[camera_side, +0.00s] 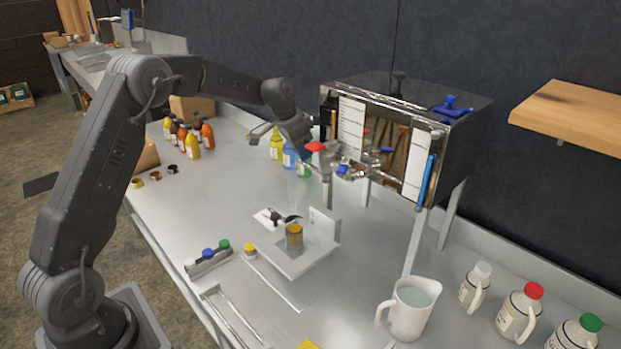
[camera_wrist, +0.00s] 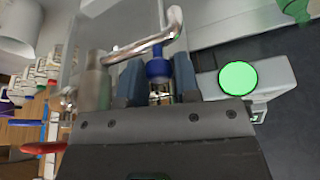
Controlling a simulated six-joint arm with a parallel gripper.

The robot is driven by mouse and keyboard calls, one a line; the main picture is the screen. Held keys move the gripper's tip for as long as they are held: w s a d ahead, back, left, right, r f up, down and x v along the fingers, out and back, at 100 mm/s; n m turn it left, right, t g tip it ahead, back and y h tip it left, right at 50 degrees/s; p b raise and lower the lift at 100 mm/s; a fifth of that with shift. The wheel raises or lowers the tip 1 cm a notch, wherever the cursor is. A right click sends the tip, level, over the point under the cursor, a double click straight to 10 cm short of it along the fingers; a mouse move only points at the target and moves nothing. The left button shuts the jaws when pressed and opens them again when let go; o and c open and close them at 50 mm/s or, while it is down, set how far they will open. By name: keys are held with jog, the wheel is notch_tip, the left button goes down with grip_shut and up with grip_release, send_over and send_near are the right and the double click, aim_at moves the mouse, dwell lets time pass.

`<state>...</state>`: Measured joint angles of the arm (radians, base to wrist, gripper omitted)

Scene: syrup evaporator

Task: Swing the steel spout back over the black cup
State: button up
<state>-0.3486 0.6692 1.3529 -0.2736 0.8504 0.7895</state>
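The steel spout (camera_side: 330,163) sticks out from the front of the shiny steel evaporator box (camera_side: 467,122), near blue valve handles. In the wrist view a bent steel tube (camera_wrist: 145,42) has a blue piece (camera_wrist: 157,66) on it. My gripper (camera_wrist: 158,82) has a finger on each side of that blue piece; whether both fingers touch it is unclear. In the side view my gripper (camera_side: 303,138) is close to the spout's outer end. A small cup with amber-brown contents (camera_side: 294,238) stands on a pale platform below. I cannot make out a plainly black cup.
A black-handled item (camera_side: 285,217) lies on the platform behind the cup. A white pitcher (camera_side: 408,308) and several jugs (camera_side: 518,312) stand front right. Sauce bottles (camera_side: 193,141) stand back left. A wooden shelf (camera_side: 575,112) juts out right.

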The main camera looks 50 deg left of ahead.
jog(key=shift+o, duration=0.8)
jog(key=v, duration=0.5)
